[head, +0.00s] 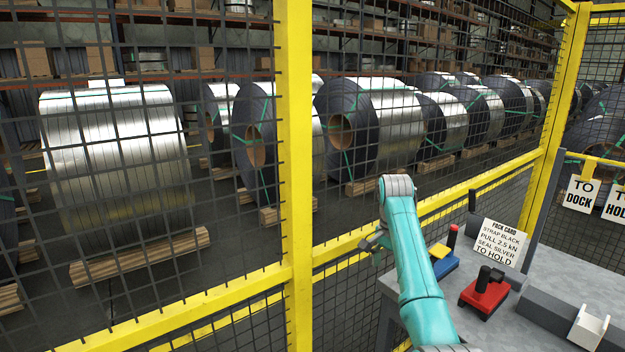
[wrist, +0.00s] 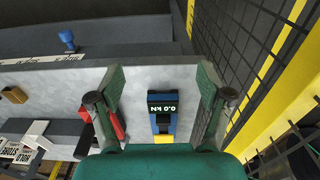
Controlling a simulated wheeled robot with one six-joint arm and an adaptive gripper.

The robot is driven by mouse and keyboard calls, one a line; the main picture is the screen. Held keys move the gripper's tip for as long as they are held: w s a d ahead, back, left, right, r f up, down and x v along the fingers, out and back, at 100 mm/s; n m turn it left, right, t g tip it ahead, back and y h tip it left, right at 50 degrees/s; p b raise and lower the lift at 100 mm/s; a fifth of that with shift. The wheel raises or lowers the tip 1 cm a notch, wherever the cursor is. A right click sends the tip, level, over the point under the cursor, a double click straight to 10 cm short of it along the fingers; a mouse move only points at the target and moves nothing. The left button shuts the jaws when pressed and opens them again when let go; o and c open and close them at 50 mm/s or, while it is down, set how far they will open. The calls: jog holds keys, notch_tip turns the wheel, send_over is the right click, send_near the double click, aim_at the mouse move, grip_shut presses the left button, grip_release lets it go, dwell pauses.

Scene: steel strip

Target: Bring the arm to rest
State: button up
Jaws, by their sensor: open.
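My teal arm (head: 412,245) reaches up over the left end of the grey bench, near the mesh fence. My gripper (head: 374,243) shows beside the arm's upper part, partly hidden by it. In the wrist view my gripper (wrist: 161,76) has its two fingers wide apart with nothing between them. A blue tool (wrist: 162,112) with a display reading 0.0 kN lies on the bench below, apart from the fingers. The blue tool also shows behind my arm in the head view (head: 444,266).
A red tool (head: 485,292) and a pack card (head: 499,243) stand on the bench (head: 480,335). A white holder (head: 588,328) is at the right. A yellow-framed fence (head: 295,150) separates me from several steel coils (head: 115,150). TO DOCK (head: 581,194) hangs at right.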

jog(key=s+f+n+t, duration=0.15)
jog(key=s+f, duration=0.25)
jog(key=f, duration=1.1)
jog(key=s+f+n+t, duration=0.15)
jog(key=s+f, duration=0.25)
jog(key=f, duration=1)
jog(key=s+a+f+n+t, duration=0.1)
jog(key=s+f+t, duration=0.1)
jog(key=s+f, duration=0.65)
jog(key=s+f+n+t, duration=0.15)
jog(key=s+f, duration=0.35)
jog(key=s, duration=0.6)
jog(key=s+r+n+t, duration=0.1)
jog(key=s+r+t, duration=0.15)
jog(key=s, duration=0.95)
jog(key=s+r+n+t, duration=0.2)
jog(key=s+r, duration=0.2)
jog(key=s, duration=0.8)
jog(key=s+r+n+t, duration=0.1)
jog(key=s+r, duration=0.7)
jog(key=r, duration=0.3)
jog(key=s+r+n+t, duration=0.1)
jog(key=s+r+t, duration=0.1)
jog(key=s+r, duration=0.5)
notch_tip(320, 180, up, 4)
jog(key=shift+s+a+r+t, duration=0.25)
jog(key=shift+s+a+t, duration=0.05)
jog(key=shift+s+a, duration=0.1)
